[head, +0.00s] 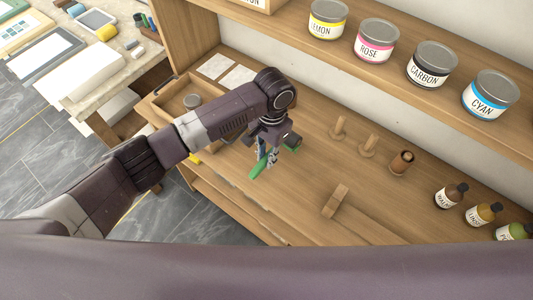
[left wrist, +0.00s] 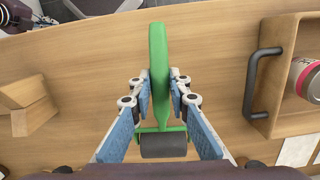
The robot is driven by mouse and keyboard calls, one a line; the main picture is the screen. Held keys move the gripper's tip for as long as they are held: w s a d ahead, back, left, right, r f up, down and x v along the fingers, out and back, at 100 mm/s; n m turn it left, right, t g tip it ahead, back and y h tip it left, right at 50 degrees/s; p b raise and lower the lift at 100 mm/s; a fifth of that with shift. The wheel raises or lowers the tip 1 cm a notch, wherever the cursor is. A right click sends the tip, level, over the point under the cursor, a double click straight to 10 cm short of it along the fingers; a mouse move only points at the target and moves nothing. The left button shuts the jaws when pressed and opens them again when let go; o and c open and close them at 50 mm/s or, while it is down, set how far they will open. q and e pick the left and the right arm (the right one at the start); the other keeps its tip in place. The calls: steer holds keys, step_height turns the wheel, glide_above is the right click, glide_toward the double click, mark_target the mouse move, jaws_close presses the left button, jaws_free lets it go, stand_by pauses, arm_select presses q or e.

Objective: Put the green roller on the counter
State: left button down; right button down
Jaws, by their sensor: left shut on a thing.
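The green roller (head: 260,171) is in my left gripper (head: 267,154), over the wooden counter (head: 295,185) in the head view. In the left wrist view, the blue-padded fingers (left wrist: 160,92) are shut on the green handle (left wrist: 158,52) from both sides. The dark cylinder (left wrist: 163,145) of the roller sits at the near end, between the finger bases. I cannot tell whether the roller touches the counter. My right gripper is not in view.
A wooden tray (head: 158,105) holding a tin is left of the gripper. Wooden pegs (head: 369,146), a small wooden block stand (head: 335,201) and bottles (head: 451,195) stand to the right. Ink tins (head: 432,65) line the shelf above. Bare counter lies around the gripper.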

arm_select(q)
steer(key=shift+f, duration=0.8)
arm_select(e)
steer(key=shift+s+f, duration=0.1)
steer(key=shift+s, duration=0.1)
arm_select(q)
steer(key=shift+f, duration=0.15)
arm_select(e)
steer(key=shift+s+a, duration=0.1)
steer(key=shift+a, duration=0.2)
arm_select(q)
steer(key=shift+f, duration=0.2)
steer(key=c, duration=1.8)
jaws_free()
steer(key=shift+o, duration=0.3)
steer(key=r, duration=1.2)
steer(key=shift+w+d, duration=0.35)
steer(key=shift+d, duration=0.05)
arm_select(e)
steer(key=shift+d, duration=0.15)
